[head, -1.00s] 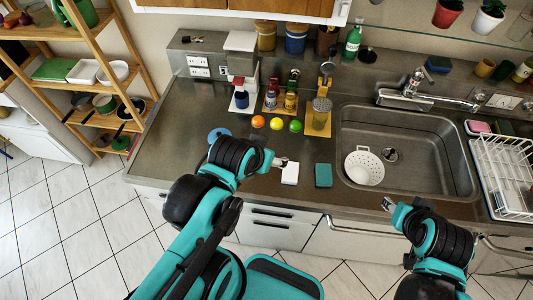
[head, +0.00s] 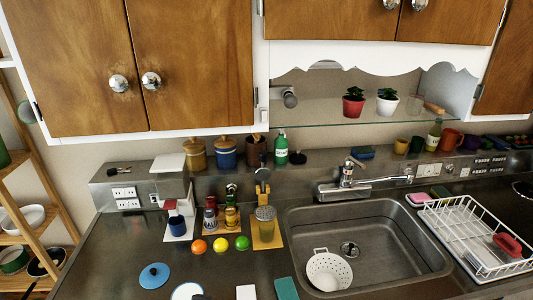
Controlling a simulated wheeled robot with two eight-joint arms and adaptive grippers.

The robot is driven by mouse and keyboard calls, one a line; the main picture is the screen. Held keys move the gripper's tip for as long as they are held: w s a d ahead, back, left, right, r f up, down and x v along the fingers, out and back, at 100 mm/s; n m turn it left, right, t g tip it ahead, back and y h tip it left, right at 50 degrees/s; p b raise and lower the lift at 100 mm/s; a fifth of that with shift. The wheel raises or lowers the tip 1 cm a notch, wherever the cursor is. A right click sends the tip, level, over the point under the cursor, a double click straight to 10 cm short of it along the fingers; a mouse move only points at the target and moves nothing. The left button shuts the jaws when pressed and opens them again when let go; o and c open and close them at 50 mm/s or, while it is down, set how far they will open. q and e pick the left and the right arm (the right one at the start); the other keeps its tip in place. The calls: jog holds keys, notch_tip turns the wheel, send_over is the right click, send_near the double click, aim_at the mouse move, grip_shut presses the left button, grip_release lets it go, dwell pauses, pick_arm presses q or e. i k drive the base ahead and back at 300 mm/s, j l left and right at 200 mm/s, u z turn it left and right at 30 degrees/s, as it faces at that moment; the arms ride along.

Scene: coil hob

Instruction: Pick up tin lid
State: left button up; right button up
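A round blue lid (head: 154,275) with a small dark knob lies flat on the steel counter at the lower left of the head view. It is the only loose lid I make out; whether it is the tin lid I cannot tell for sure. A yellow canister (head: 195,155), a blue canister (head: 226,153) and a brown pot (head: 256,149) stand at the back by the wall. Neither of my grippers shows in the head view now.
A pale round dish (head: 187,291), a white block (head: 246,292) and a teal sponge (head: 286,289) are at the bottom edge. The sink (head: 400,235) holds a white colander (head: 329,272). Wooden cupboards (head: 190,60) hang above.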

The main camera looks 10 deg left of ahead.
aim_at(154, 275)
jog(key=j+u, duration=0.2)
jog(key=u, duration=0.85)
